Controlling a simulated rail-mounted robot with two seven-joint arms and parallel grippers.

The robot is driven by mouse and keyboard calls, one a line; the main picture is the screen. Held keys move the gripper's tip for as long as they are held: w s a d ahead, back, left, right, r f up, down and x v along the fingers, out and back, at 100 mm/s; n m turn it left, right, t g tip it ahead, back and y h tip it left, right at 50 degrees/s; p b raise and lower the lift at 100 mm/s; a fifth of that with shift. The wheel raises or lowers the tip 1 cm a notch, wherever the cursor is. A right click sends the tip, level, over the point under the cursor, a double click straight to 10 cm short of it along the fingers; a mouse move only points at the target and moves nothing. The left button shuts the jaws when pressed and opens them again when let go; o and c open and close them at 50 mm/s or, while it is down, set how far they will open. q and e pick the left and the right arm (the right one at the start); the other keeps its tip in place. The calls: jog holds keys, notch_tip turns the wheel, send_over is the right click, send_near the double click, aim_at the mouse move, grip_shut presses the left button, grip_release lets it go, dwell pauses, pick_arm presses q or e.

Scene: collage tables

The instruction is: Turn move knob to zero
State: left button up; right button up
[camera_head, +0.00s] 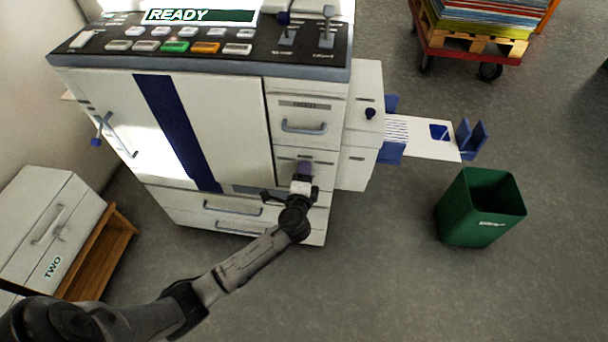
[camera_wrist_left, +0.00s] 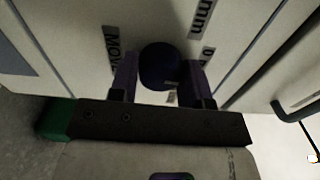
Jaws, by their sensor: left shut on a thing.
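The move knob (camera_wrist_left: 159,64) is a round dark blue knob on the white front panel of the machine (camera_head: 88,95). A label reading "MOVE" (camera_wrist_left: 112,52) is left of it, and a label with "mm" (camera_wrist_left: 203,18) is at its upper right. A small light mark shows low on the knob; its exact setting is not clear. My left gripper (camera_head: 303,172) is at the lower right of the machine's front. In the left wrist view its two fingers stand on either side of the knob, shut on it. My right gripper is not in view.
Drawers with handles surround the knob panel. A control panel reading "READY" (camera_head: 200,15) is on top. A green bin (camera_head: 478,215) stands on the floor at right, below a paper tray (camera_head: 425,142). A cabinet marked "TWO" (camera_head: 50,225) is at left.

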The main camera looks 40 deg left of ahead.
pick_arm(q)
jog(key=shift+n, duration=0.3)
dwell(0.4)
jog(key=o, duration=0.9)
jog(key=shift+p+v, duration=1.9)
jog(key=shift+v, duration=5.05)
